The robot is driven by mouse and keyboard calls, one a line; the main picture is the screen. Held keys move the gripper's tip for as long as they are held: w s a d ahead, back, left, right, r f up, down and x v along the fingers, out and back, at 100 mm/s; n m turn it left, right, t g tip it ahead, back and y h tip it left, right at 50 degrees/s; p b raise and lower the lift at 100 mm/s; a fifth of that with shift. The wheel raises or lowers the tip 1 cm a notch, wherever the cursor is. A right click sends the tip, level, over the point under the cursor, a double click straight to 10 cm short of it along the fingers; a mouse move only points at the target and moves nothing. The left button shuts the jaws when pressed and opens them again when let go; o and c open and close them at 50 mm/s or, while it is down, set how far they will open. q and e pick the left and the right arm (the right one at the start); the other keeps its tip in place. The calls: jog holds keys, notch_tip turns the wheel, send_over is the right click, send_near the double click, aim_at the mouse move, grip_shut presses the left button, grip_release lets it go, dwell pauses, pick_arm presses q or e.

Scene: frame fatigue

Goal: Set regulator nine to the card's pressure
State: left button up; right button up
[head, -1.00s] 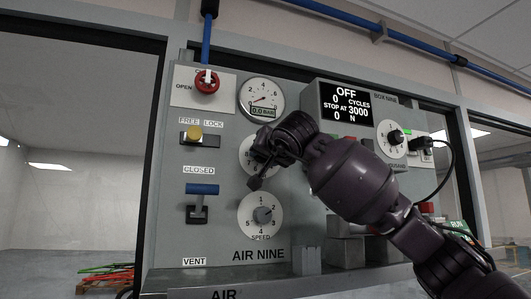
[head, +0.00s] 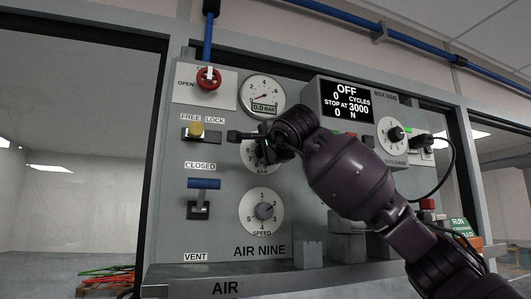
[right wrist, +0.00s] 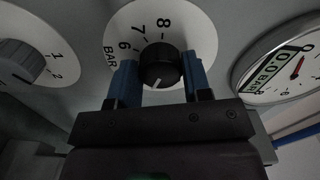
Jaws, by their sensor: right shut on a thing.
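The regulator's white BAR dial (head: 262,163) is on the grey AIR NINE panel, mostly hidden behind my right gripper (head: 256,142). In the right wrist view its black knob (right wrist: 160,66) sits between the two blue fingers of my right gripper (right wrist: 160,80), which is shut on it. The knob's white mark points down, slightly left, in that view; 6, 7 and 8 show on the dial above. The round pressure gauge (head: 262,96) reads 0.0 BAR. The yellow lock knob (head: 196,131) sits below the FREE and LOCK labels. I see no readable pressure card. My left gripper is out of view.
A red valve handle (head: 209,79) is at the panel's top left. A blue lever (head: 204,184) lies level near CLOSED, above VENT. The SPEED dial (head: 263,211) is just below the regulator. BOX NINE's display (head: 346,102) reads OFF, beside my right arm.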

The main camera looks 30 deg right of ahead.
jog(key=m+b, duration=0.1)
jog(key=m, duration=0.3)
jog(key=shift+m, duration=0.4)
dwell(0.4)
jog(key=o, duration=0.9)
jog(key=shift+b+v, duration=0.8)
jog(key=shift+v, duration=4.65)
